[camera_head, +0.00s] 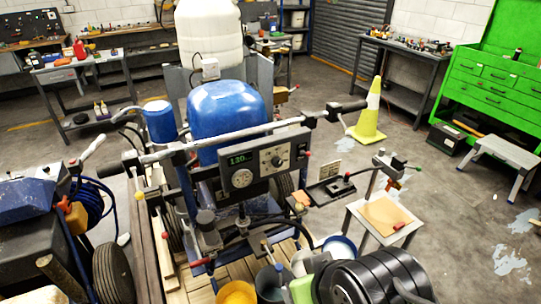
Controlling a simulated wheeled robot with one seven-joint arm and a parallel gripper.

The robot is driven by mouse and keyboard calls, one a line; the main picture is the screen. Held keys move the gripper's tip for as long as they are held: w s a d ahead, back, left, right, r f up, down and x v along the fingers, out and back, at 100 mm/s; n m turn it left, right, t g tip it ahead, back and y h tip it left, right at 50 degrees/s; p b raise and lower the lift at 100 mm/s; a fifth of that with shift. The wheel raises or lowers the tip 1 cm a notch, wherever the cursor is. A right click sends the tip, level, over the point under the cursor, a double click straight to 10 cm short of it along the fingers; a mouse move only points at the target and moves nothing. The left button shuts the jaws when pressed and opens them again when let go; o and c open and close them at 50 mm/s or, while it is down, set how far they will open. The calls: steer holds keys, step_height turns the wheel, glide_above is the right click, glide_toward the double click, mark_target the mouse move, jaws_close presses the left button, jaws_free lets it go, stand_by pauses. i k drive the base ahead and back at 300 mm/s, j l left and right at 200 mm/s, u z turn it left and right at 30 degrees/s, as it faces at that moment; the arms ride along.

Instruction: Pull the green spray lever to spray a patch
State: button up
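The line striper has a blue tank (228,108), a long handlebar (235,138) and a control box (262,165) with a display and dials. A thin lever with a green tip (415,168) shows at the right, by a post above a small light table (372,226). A light green piece (301,290) shows at the bottom, partly hidden by a black rounded, ribbed form. I cannot tell which of these green parts is the spray lever. My gripper cannot be made out in this view.
A yellow and white cone (370,118) stands on the floor behind the small table. A grey step stool (505,157) and a green tool cabinet (492,85) stand at the right. Buckets, one yellow (237,292), crowd the bottom. Open floor (445,225) lies at the right.

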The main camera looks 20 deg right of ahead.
mark_target(418, 168)
steer(key=z, duration=1.7)
